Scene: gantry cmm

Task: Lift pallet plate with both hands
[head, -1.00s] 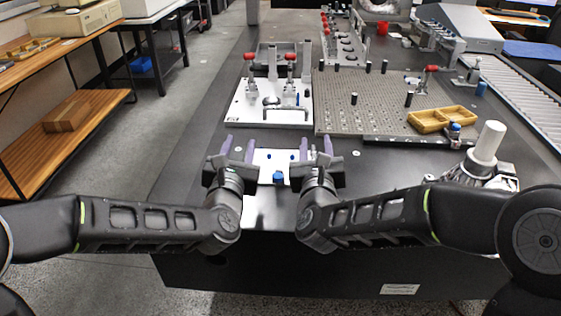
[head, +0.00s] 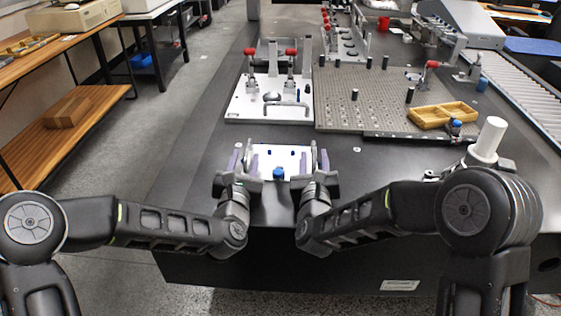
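The pallet plate, a small white plate (head: 266,157) with blue pins and a blue knob at its near edge, lies at the near end of the dark table. My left gripper (head: 245,160) is at its left edge and my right gripper (head: 313,161) at its right edge. Each has its two purple fingers apart, so both look open. A thin grey part shows between the fingers on each side, possibly a handle. Whether any finger touches the plate is too small to tell.
Behind the plate stands a white fixture plate (head: 240,111) with red-tipped clamps. Right of it is a perforated grey plate (head: 365,95) with a yellow tray (head: 443,115). A white cylinder (head: 487,140) stands at the right. The table left of my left gripper is clear.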

